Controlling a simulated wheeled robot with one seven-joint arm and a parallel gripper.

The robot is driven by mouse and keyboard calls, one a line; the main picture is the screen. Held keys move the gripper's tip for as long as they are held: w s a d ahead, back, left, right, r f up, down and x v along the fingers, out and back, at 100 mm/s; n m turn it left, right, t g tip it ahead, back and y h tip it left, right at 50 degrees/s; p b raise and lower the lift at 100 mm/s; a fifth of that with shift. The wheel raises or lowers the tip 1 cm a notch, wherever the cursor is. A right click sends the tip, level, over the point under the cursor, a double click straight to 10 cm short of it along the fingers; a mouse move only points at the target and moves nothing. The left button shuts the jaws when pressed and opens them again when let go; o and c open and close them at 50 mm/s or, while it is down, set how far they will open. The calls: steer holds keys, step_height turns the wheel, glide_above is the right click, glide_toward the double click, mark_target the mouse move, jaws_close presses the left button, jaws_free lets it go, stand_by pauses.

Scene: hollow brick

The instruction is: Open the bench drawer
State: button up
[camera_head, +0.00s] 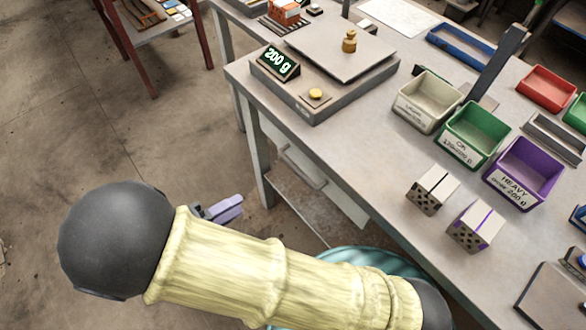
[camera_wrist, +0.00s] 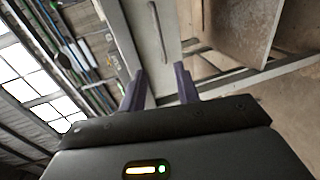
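The bench drawer (camera_head: 340,197) is a pale panel under the front edge of the grey bench (camera_head: 357,135); it looks flush with the bench. Its bar handle (camera_head: 302,168) runs along the front. In the wrist view the drawer front (camera_wrist: 143,32) and its handle (camera_wrist: 158,30) show ahead of the fingers, turned on end. My gripper (camera_wrist: 160,88) is open, with its two purple fingers apart and nothing between them. In the head view my gripper (camera_head: 224,209) is partly hidden by my arm and stands left of the drawer front, apart from the handle.
A scale (camera_head: 325,75) with a brass weight stands on the bench. Beige (camera_head: 424,108), green (camera_head: 468,142) and purple (camera_head: 520,180) bins stand to the right, near two hollow bricks (camera_head: 433,190). Open floor (camera_head: 170,130) lies left of the bench.

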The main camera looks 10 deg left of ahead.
steer(key=b+x, duration=0.1)
steer(key=x, duration=1.6)
steer(key=shift+d, duration=0.25)
steer(key=shift+w, duration=0.1)
jaws_close()
